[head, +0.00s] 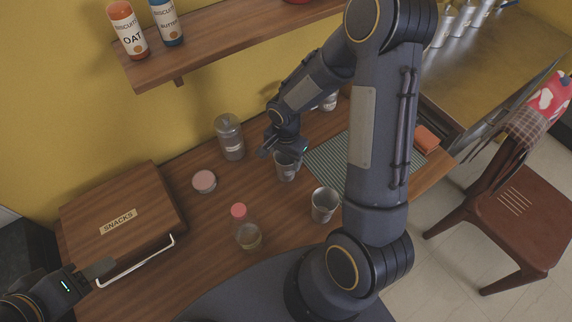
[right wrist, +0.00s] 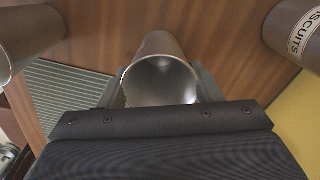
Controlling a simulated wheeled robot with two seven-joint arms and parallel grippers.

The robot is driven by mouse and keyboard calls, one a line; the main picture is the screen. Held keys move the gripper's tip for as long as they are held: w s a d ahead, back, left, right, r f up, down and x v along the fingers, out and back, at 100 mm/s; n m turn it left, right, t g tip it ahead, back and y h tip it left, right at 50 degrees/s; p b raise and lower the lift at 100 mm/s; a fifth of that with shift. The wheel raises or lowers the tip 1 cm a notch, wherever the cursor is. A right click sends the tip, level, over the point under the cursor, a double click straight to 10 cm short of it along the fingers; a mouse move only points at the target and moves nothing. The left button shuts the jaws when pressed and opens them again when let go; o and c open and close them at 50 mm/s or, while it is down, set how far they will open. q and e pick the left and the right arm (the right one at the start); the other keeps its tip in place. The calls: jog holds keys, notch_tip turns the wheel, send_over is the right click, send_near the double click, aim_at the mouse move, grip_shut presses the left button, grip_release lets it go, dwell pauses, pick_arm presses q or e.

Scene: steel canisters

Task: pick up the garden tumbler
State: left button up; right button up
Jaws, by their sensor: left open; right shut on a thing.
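A steel tumbler (head: 287,172) stands on the wooden counter, with my right gripper (head: 284,150) at its upper part. In the right wrist view the same tumbler (right wrist: 160,75) sits between the two fingers, which are shut on it, its open mouth facing the camera. A second, similar steel tumbler (head: 324,205) stands apart, nearer and to the right. No writing shows on either, so I cannot tell by label which is the garden tumbler. My left gripper (head: 98,272) is open and empty at the lower left, near the snacks box.
A grey labelled canister (head: 230,138) stands close to the held tumbler. A pink-lidded bottle (head: 246,230), a small pink-topped jar (head: 204,182) and the wooden snacks box (head: 120,215) are to the left. A striped mat (head: 330,160) lies right. A shelf (head: 215,45) hangs above.

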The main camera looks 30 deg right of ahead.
jog(key=shift+c, duration=1.2)
jog(key=shift+r, duration=0.15)
jog(key=s+a+r+b, duration=0.1)
jog(key=s+a+r, duration=0.5)
jog(key=s+r, duration=0.6)
jog(key=shift+s+r+b, duration=0.2)
jog(key=shift+r+b, duration=0.1)
jog(key=shift+r, duration=0.05)
jog(key=shift+a, duration=0.15)
